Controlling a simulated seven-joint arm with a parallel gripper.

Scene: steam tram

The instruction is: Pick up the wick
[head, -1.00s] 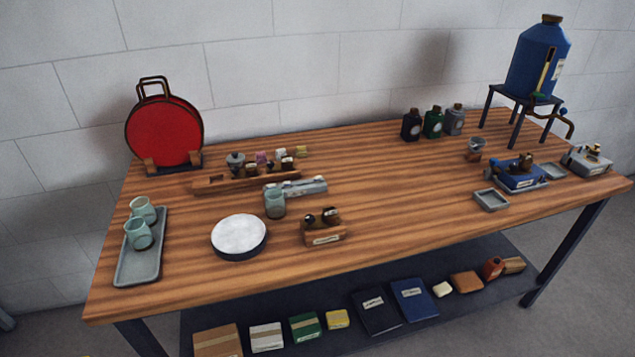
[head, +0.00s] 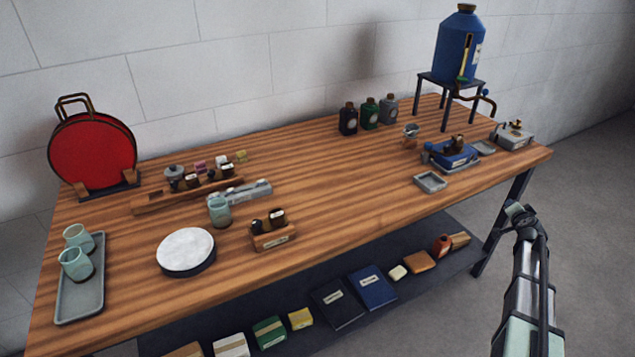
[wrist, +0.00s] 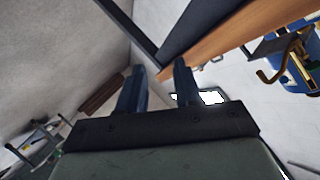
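I cannot pick out a wick for certain in either view; several things on the table are too small to make out. Small dark and pale pieces sit at a long wooden rack (head: 150,203) in the head view, and a small wooden block (head: 273,238) holds two dark bottles nearer the front. In the wrist view my gripper (wrist: 160,78) is open, its two blue fingers apart with nothing between them. It is away from the tabletop things. In the head view my arm shows at the right, beyond the table's right end; I cannot make out the fingers there.
The wooden table (head: 330,200) carries a red round case (head: 92,152), a tray (head: 78,300) with two cups, a white-topped disc (head: 186,250), several bottles and a blue tank (head: 459,45) on a stand. A lower shelf holds books and boxes. The front middle-right tabletop is clear.

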